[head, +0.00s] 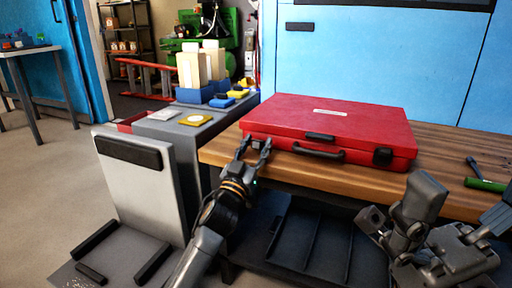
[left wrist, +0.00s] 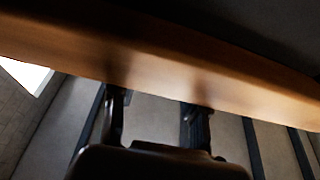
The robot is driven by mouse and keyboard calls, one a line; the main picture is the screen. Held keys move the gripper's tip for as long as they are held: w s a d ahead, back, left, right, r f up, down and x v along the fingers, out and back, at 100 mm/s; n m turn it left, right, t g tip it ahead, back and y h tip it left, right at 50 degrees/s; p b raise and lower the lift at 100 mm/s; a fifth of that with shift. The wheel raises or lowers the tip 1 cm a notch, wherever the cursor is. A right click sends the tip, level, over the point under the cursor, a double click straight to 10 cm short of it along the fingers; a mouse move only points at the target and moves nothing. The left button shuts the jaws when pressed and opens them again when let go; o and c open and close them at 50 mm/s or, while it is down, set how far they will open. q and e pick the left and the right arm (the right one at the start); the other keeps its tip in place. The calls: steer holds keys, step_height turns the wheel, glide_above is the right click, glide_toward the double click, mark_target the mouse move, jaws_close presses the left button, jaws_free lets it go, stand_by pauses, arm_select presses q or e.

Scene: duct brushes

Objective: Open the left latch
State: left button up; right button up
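A closed red case (head: 345,122) lies on the wooden workbench (head: 225,153). Its dark handle (head: 318,153) is on the front face, and a dark right latch (head: 383,156) sits near the right front corner. The left latch (head: 257,144) is a small dark piece near the left front corner, partly hidden by my left gripper (head: 253,148). That gripper is open, its two fingers apart on either side of the latch; contact cannot be told. In the left wrist view its fingers (left wrist: 157,110) show against the bench edge. My right gripper (head: 400,207) is at the lower right, open and empty.
A green-handled tool (head: 484,184) lies on the bench at the right. A grey cart (head: 178,129) with blue and yellow items stands left of the bench. Blue cabinets (head: 370,60) rise behind the case. A dark shelf (head: 300,240) is below the bench.

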arm_select(q)
steer(key=v, duration=1.2)
